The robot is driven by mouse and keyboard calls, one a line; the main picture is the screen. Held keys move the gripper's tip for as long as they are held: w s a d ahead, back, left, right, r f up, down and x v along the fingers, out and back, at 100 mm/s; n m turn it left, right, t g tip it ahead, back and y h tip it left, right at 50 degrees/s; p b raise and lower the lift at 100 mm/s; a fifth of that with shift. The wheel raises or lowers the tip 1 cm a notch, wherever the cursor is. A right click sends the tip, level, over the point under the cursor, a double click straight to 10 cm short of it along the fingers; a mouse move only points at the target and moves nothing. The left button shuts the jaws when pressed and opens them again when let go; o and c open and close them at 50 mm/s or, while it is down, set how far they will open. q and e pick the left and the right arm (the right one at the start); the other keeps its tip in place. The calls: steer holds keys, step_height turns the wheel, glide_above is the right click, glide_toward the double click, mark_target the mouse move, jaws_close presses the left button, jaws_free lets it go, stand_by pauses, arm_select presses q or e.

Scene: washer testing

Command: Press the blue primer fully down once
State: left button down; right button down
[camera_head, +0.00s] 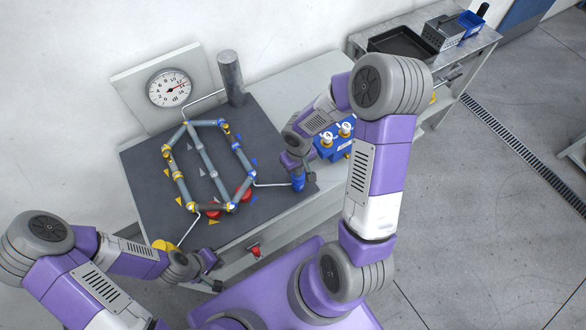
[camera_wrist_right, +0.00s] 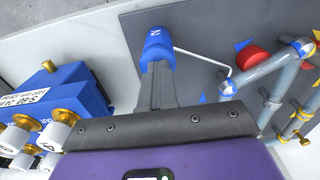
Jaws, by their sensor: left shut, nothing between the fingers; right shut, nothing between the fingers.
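The blue primer (camera_head: 299,184) stands at the front right corner of the dark board. In the right wrist view its blue cap (camera_wrist_right: 157,42) carries a white 2 and lies just beyond my fingertips. My right gripper (camera_head: 297,171) is shut and empty, with its fingertips at the primer's upper part; I cannot tell whether they touch it. The closed fingers (camera_wrist_right: 158,72) hide part of the primer in the wrist view. My left gripper (camera_head: 213,282) is shut and empty, low in front of the bench and away from the primer.
A pipe loop (camera_head: 208,160) with brass fittings lies on the dark board (camera_head: 150,208). A pressure gauge (camera_head: 169,88) and a grey cylinder (camera_head: 231,75) stand behind. A blue valve box (camera_head: 326,143) is right of the board. Red buttons (camera_head: 245,195) and a yellow knob (camera_head: 163,245) sit near the front.

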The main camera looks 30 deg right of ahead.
steer(key=shift+s+f, duration=0.15)
steer(key=shift+f, duration=0.1)
step_height(320, 180, up, 5)
steer(key=p, duration=0.3)
steer(key=shift+f, duration=0.15)
step_height(320, 180, up, 10)
steer(key=p, duration=0.1)
steer(key=shift+f, duration=0.15)
stand_by(1.8)
